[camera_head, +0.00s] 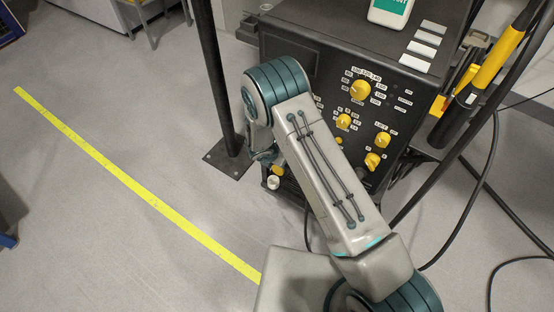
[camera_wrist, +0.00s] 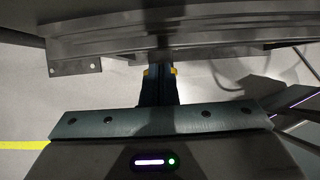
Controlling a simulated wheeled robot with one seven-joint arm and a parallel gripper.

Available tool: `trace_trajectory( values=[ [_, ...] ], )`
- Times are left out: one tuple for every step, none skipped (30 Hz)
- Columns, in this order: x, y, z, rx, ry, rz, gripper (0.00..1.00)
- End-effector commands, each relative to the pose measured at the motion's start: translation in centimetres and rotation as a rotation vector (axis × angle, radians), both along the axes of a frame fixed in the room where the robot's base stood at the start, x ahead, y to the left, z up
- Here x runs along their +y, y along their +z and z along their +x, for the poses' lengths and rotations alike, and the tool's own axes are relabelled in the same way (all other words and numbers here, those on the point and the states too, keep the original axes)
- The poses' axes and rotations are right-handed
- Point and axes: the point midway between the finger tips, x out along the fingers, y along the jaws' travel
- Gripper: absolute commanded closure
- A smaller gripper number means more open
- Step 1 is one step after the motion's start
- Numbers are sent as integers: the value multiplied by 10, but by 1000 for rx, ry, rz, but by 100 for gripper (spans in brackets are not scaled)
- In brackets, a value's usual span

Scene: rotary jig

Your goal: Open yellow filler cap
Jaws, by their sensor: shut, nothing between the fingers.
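A dark machine front (camera_head: 290,45) carries several yellow knobs, the largest being a dial (camera_head: 360,90) near the top. Low on its left side, close to my wrist, a small yellow cap-like part (camera_head: 278,170) shows above a pale round part (camera_head: 273,183); I cannot tell for certain that it is the filler cap. In the wrist view my gripper (camera_wrist: 160,72) points at the machine's underside edge with its fingers together and empty. Small yellow bits (camera_wrist: 174,71) show on both sides of the fingertips. My arm hides most of the gripper in the head view.
A dark post (camera_head: 214,70) on a floor plate (camera_head: 229,158) stands close left of my arm. A yellow-and-black tool (camera_head: 497,58) and loose black cables (camera_head: 480,190) are at the right. A white bottle (camera_head: 391,12) stands on top. Floor with a yellow line (camera_head: 130,180) is clear at left.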

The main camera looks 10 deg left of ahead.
Motion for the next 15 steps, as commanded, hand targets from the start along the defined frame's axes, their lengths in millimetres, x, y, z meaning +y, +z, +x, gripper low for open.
trace_trajectory(
  values=[
    [1,2,-1,1,4,1,100],
    [2,2,-2,2,4,1,100],
    [3,1,-3,2,5,1,100],
    [3,1,-4,2,5,1,100],
    [4,1,-5,2,4,1,100],
    [5,1,-8,2,4,1,100],
    [5,2,-10,2,1,1,100],
    [6,2,-13,1,0,0,100],
    [8,3,-17,0,-3,2,100],
    [9,4,-21,-1,-5,1,100],
    [11,5,-25,0,-8,1,100],
    [10,22,-23,-4,-15,3,100],
    [9,30,-23,-5,-16,3,100],
    [9,37,-23,-3,-16,3,100],
    [9,47,-24,-4,-17,3,100]
  ],
)
